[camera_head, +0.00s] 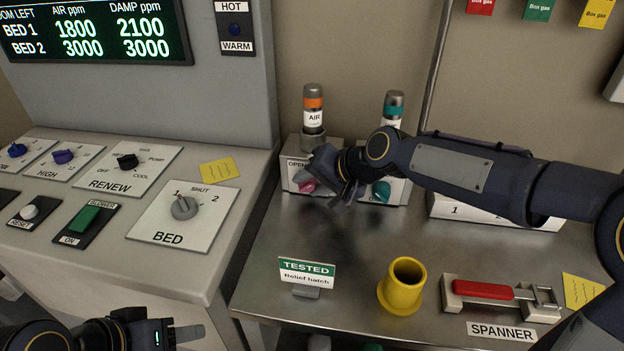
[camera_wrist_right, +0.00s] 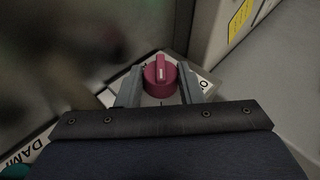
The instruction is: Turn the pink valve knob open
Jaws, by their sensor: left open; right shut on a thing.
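The pink valve knob (camera_head: 306,185) is on the front of a white valve box (camera_head: 293,168) at the back of the metal bench, below the orange-banded AIR cylinder (camera_head: 313,108). My right gripper (camera_head: 327,193) reaches it from the right and partly hides it. In the right wrist view the knob (camera_wrist_right: 160,75) sits between the two fingers of my right gripper (camera_wrist_right: 160,88), with a pale mark on its face. The jaws are shut on it. My left gripper (camera_head: 180,333) is open and empty at the lower left, away from the knob.
A teal knob (camera_head: 381,190) is close to the right of my right gripper, below a teal-banded cylinder (camera_head: 394,106). A TESTED sign (camera_head: 306,272), yellow cup (camera_head: 402,285) and red-handled spanner (camera_head: 484,290) stand nearer on the bench. The control console (camera_head: 215,270) is at left.

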